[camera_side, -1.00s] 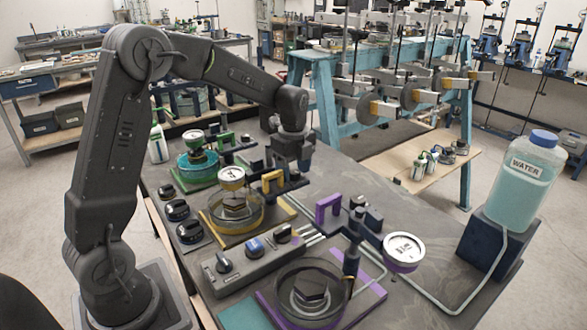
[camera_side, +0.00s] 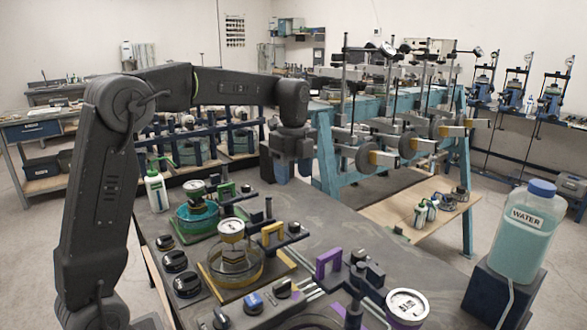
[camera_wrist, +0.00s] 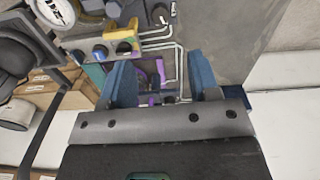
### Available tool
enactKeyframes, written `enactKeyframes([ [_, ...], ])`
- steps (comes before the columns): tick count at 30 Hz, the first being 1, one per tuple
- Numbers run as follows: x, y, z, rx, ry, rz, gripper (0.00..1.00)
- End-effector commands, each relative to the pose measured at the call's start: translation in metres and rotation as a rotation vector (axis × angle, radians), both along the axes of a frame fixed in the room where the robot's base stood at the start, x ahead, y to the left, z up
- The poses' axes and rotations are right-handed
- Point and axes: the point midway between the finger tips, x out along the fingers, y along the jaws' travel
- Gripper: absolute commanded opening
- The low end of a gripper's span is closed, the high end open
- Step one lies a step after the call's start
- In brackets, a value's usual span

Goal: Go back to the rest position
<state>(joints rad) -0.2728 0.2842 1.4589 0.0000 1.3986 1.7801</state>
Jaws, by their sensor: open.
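My gripper (camera_side: 290,172) hangs open and empty above the back part of the dark bench in the side view, beyond the green and yellow units. In the wrist view my gripper (camera_wrist: 162,82) shows two blue fingers spread apart with nothing held between them. The yellow unit (camera_side: 272,234) has a clear round cell and a dial gauge. The green unit (camera_side: 226,191) stands behind it, with a teal cell. The purple unit (camera_side: 329,262) is in front, its round cell partly cut off by the lower picture edge.
A water container (camera_side: 524,232) stands on a dark block at the right. A control box with knobs (camera_side: 252,304) is at the front. A white bottle (camera_side: 156,188) stands at the bench's left. Blue lever frames (camera_side: 325,150) stand behind. The bench around my gripper is clear.

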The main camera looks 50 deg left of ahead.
Motion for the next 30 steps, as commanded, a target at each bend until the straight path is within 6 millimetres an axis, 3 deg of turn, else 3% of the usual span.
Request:
enactKeyframes([
  [20, -0.007, -0.006, 0.012, 0.004, -0.018, 0.042, 0.56],
  [23, -0.025, -0.021, 0.02, 0.01, -0.058, 0.156, 0.56],
  [30, -0.102, -0.07, 0.03, -0.037, -0.219, 0.631, 0.56],
])
